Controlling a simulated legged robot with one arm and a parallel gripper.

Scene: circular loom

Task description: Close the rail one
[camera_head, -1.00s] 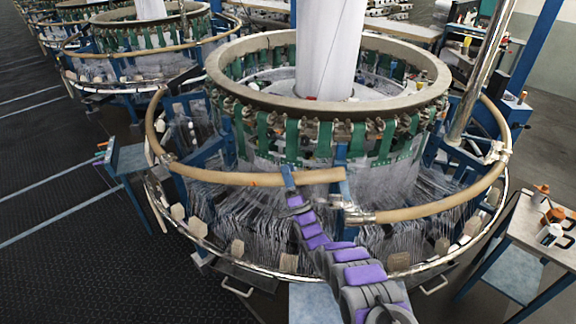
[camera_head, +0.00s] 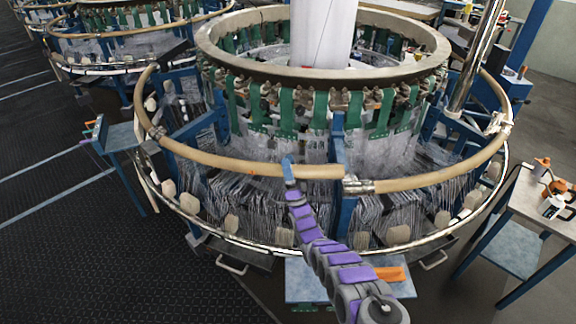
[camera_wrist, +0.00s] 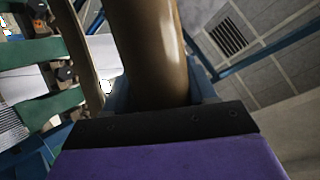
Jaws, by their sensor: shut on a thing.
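The tan rail (camera_head: 237,167) curves around the front left of the circular loom in the head view. Its free end is beside the metal connector (camera_head: 356,185) on the fixed right rail section (camera_head: 430,203). The two ends look nearly in line; whether they touch I cannot tell. My gripper (camera_head: 287,168) is shut on the rail a little left of its free end. In the wrist view, the rail (camera_wrist: 151,50) runs up and away between my blue fingers, which partly hide it.
A small table with bottles (camera_head: 520,212) stands at the right. A small blue stand (camera_head: 122,138) is at the left. White yarns and several pale blocks on a metal ring (camera_head: 280,250) lie below the rail. Open dark floor (camera_head: 70,250) is at the left.

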